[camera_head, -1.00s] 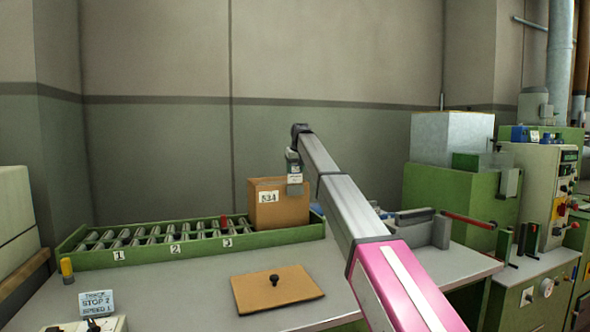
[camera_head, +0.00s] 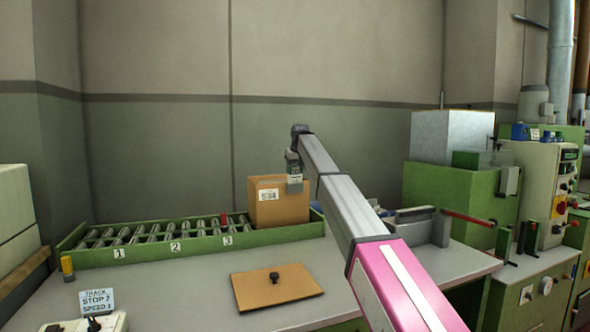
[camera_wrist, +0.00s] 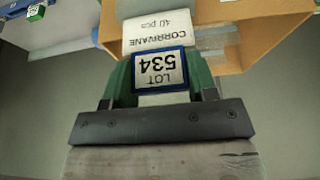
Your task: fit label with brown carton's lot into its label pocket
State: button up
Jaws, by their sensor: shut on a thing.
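The brown carton (camera_head: 288,211) stands at the right end of the roller track, with a white printed label (camera_head: 268,195) on its front. My gripper (camera_head: 294,180) is at the carton's front right.
The green roller track (camera_head: 150,254) bears numbers 1, 2 and 3. A brown board with a black knob (camera_head: 277,292) lies on the grey bench. A "TRACK STOP 2 SPEED 1" sign (camera_head: 97,302) stands at the left front. Green machinery (camera_head: 450,200) stands to the right.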

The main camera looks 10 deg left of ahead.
aim_at(296, 173)
jog(key=shift+f, duration=2.05)
dwell(1.7)
jog(key=o, duration=1)
jog(key=v, duration=1)
jog(key=shift+s+d+r, duration=0.1)
jog(key=shift+s+r, duration=0.1)
jog(key=shift+r, duration=0.15)
